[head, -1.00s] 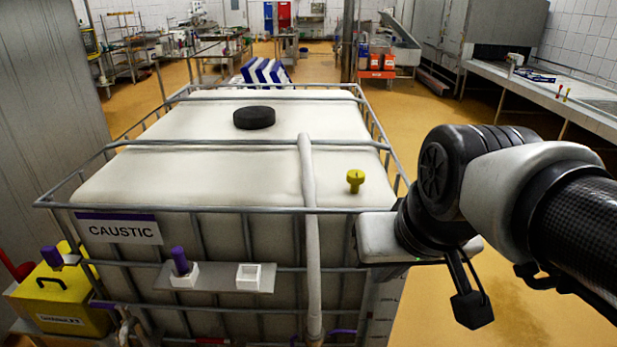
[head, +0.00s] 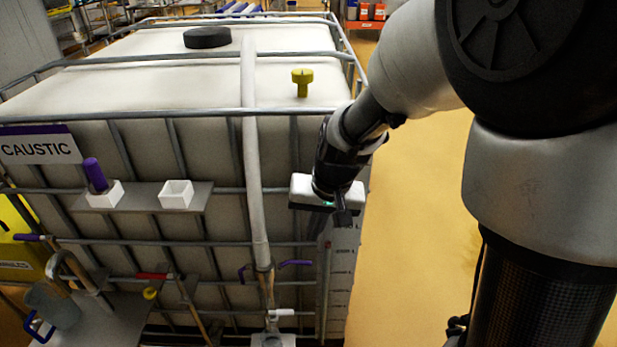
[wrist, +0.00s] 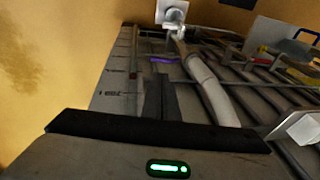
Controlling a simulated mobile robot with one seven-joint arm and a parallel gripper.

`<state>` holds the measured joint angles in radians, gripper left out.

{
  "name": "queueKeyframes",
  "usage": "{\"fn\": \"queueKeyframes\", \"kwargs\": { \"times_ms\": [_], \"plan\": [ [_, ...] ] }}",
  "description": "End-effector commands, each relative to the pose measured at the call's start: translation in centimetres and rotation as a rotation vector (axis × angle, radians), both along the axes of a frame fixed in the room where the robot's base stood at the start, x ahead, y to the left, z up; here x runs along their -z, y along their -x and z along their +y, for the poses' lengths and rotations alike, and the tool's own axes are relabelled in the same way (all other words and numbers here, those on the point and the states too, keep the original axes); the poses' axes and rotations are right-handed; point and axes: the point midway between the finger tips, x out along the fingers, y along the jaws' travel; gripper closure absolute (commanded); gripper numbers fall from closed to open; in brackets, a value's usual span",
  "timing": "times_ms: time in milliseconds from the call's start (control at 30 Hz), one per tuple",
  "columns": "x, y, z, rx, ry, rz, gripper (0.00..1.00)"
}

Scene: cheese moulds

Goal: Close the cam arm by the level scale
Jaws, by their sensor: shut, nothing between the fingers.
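The white hose (head: 253,170) runs down the front of the caustic tank to a coupling (head: 264,272) low on the cage. The purple cam arm by the level scale (head: 296,262) sticks out sideways to the right of the coupling; it also shows in the wrist view (wrist: 165,60). The white level scale (head: 341,265) stands upright at the tank's right corner. My gripper (head: 342,217) is shut and empty, above and right of the near cam arm, in front of the scale's upper part.
A shelf (head: 140,198) with two white holders, one with a purple-capped item, juts from the tank front. A red-handled valve (head: 153,276) and a grey jug (head: 52,305) are lower left. Cage bars surround the tank. The yellow floor (head: 420,200) to the right is clear.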

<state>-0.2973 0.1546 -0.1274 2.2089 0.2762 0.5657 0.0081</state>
Motion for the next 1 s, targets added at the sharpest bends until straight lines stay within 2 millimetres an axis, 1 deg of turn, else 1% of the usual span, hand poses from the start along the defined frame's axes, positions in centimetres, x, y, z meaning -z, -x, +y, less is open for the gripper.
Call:
{"fn": "queueKeyframes", "kwargs": {
  "times_ms": [33, 200, 400, 500, 700, 1000],
  "plan": [
    [1.5, -0.1, 0.2, 0.0, 0.002, 0.005, 1.0],
    [5.2, -0.9, 0.7, 0.001, 0.002, 0.004, 1.0],
    [8.9, -1.6, 1.4, -0.001, 0.002, 0.003, 1.0],
    [10.1, -1.9, 1.6, 0.0, 0.001, 0.002, 1.0],
    [11.1, -2.2, 1.8, -0.002, 0.0, 0.001, 1.0],
    [11.1, -2.3, 1.9, -0.001, 0.0, 0.0, 1.0]
  ]
}}
